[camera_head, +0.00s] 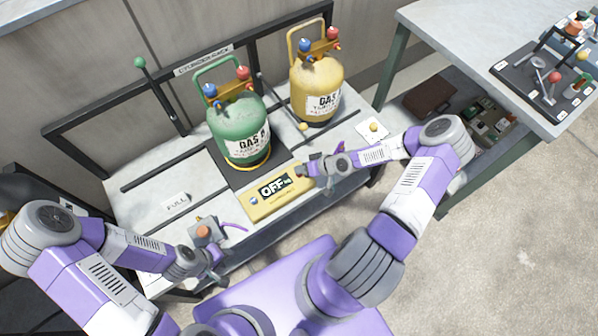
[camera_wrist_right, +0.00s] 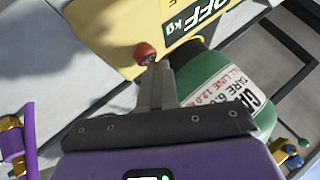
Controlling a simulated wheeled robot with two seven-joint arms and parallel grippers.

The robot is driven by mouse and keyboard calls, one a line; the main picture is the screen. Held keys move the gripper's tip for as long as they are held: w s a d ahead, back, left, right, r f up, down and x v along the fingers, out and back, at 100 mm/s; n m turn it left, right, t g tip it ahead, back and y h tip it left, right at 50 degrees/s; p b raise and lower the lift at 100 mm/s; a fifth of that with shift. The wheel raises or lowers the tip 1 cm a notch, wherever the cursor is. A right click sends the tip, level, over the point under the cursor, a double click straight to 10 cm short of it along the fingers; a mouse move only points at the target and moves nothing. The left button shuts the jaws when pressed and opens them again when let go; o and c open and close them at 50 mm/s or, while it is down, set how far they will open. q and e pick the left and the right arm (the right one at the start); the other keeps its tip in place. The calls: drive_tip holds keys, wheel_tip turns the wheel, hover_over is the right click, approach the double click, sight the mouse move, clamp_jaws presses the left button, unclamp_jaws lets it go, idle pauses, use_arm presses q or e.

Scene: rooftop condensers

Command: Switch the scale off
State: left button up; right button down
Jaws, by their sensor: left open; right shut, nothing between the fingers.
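The yellow scale panel (camera_head: 255,211) lies at the front of the bench, and its display (camera_head: 275,186) reads OFF. The display also shows "OFF kg" in the right wrist view (camera_wrist_right: 195,20). The green GAS A cylinder (camera_head: 238,128) stands on the dark scale plate behind the panel. My right gripper (camera_head: 303,171) is shut and empty at the panel's right end. In the right wrist view its fingertips are at a red button (camera_wrist_right: 147,53); whether they touch it I cannot tell. My left gripper (camera_head: 215,266) is open, low at the bench's front edge, away from the panel.
A yellow GAS B cylinder (camera_head: 317,89) stands at the back right of the bench. A FULL sign (camera_head: 175,203) and a small grey box (camera_head: 205,231) with an orange top are at the left. A black rack frame (camera_head: 95,108) runs behind. A second table (camera_head: 470,55) stands right.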

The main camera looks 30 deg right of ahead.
drive_tip(key=shift+f, duration=0.15)
drive_tip(key=shift+r, duration=0.2)
drive_tip(key=shift+r+p, duration=0.75)
drive_tip(key=shift+r, duration=0.1)
wheel_tip(320, 180, up, 5)
drive_tip(key=p, duration=0.4)
idle(0.3)
drive_tip(key=shift+a, duration=0.1)
idle(0.5)
